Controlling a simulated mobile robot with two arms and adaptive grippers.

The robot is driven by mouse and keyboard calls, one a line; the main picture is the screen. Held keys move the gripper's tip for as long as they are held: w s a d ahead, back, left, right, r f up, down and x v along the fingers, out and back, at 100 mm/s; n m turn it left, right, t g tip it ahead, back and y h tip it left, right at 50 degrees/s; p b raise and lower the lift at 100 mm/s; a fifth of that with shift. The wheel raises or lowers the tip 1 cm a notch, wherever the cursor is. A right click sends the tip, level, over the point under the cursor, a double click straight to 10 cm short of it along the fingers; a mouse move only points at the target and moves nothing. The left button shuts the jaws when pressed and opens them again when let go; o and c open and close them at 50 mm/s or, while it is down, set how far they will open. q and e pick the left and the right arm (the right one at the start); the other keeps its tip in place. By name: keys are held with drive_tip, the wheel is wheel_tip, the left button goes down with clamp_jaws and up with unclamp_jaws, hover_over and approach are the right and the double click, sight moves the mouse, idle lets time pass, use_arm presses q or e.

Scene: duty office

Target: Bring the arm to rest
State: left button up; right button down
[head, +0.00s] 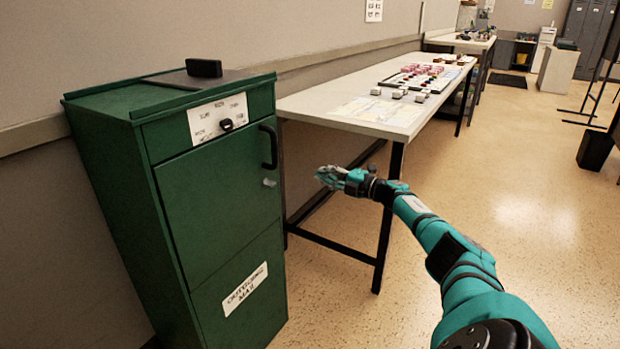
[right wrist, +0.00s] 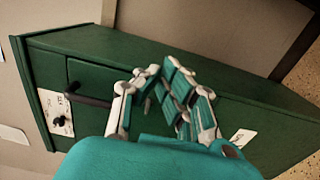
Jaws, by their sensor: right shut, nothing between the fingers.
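My right arm, teal and black, reaches in from the lower right in the head view. My right gripper (head: 333,178) is shut and empty. It hangs in the air to the right of the green mail cabinet (head: 213,178), in front of the long table's near end. In the right wrist view the gripper's fingers (right wrist: 160,78) are drawn together in front of the green cabinet (right wrist: 85,52), with nothing seen between them. The cabinet's door is closed, with a black handle (head: 268,147) at its upper right. My left gripper is in neither view.
A long white table (head: 360,128) with papers, small blocks and trays runs back along the wall. Its dark leg (head: 386,220) stands just below my right forearm. A black object (head: 204,68) lies on the cabinet top.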

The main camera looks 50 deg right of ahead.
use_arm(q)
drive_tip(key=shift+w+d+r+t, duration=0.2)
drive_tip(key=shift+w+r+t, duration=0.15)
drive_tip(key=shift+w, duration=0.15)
use_arm(e)
drive_tip(key=shift+s+d, duration=0.3)
drive_tip(key=shift+d, duration=0.2)
